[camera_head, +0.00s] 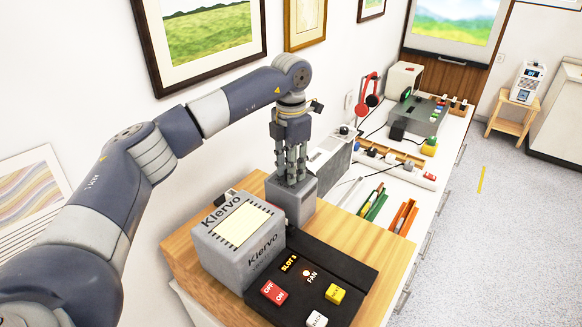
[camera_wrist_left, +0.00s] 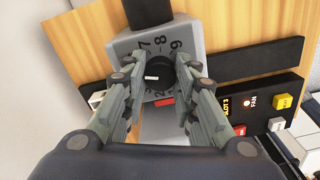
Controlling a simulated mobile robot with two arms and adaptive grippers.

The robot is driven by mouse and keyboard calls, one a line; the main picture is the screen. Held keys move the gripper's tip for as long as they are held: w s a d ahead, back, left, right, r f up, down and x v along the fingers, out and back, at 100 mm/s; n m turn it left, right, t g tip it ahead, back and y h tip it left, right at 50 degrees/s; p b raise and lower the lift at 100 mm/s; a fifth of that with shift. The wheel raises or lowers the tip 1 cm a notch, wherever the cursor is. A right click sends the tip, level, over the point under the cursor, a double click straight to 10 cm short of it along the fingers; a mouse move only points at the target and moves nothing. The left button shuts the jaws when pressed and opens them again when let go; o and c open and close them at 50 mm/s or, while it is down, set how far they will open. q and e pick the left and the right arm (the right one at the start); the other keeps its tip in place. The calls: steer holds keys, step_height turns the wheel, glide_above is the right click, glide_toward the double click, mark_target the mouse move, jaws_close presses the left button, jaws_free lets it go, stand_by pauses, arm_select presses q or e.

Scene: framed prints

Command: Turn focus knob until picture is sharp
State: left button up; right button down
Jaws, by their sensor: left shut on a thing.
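The grey Klervo projector (camera_head: 238,243) sits on a wooden top, with a smaller grey block (camera_head: 292,203) at its far end. In the left wrist view a dark round focus knob (camera_wrist_left: 156,76) with a white mark sits amid a dial with numbers such as 7, 8 and 9. My left gripper (camera_head: 291,178) points down over the grey block, and its fingers (camera_wrist_left: 160,85) are shut on the knob from both sides. The fingers hide the knob in the head view. The picture (camera_head: 457,22) on the far screen looks blurred, a soft green and blue landscape. My right gripper is not in view.
A black control panel (camera_head: 318,280) with red, yellow and white buttons lies beside the projector. Beyond stand a white counter (camera_head: 345,190) with pens and trays, and a grey device (camera_head: 413,118). Framed prints (camera_head: 208,35) hang on the left wall. The floor at right is open.

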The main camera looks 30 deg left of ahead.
arm_select(q)
steer(key=m, duration=0.4)
stand_by(0.3)
steer(key=o, duration=1.1)
steer(key=shift+r, duration=0.1)
step_height(320, 180, up, 12)
steer(key=shift+f, duration=0.1)
